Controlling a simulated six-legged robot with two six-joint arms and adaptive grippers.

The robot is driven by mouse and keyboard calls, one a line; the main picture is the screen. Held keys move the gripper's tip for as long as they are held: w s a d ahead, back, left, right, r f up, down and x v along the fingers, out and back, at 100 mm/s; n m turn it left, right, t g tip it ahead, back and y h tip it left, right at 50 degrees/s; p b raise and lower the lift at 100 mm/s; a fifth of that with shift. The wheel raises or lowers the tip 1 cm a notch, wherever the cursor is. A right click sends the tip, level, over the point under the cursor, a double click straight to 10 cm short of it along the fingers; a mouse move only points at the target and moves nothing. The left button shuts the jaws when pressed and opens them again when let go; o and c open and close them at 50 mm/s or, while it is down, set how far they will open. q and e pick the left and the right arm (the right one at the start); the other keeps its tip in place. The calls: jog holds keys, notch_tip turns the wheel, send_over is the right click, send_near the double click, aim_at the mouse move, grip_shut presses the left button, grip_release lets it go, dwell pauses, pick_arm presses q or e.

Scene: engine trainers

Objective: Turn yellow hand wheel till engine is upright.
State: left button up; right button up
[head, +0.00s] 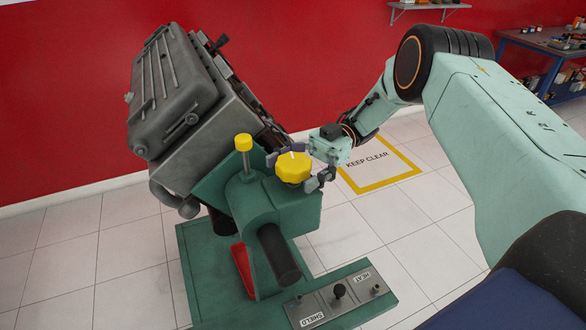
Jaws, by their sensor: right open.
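The grey engine (190,110) sits on the green stand (210,285) and is tilted, with its ribbed cover leaning to the upper left. The yellow hand wheel (293,168) is on the stand's gearbox, with a small white mark on its top edge. My right gripper (298,171) comes in from the right and is open, with one finger behind the wheel and the other at its right side. I cannot tell whether the fingers touch the wheel. My left gripper is not in view.
A yellow-topped pin (243,143) stands left of the wheel. A dark cylindrical handle (278,254) juts out below it. A control panel (338,299) with knobs is on the base. A yellow-framed KEEP CLEAR floor sign (379,174) and a workbench (545,48) are to the right.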

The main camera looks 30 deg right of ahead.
aim_at(294, 160)
notch_tip(294, 160, up, 9)
jog(key=shift+r, duration=0.5)
jog(key=shift+s, duration=0.1)
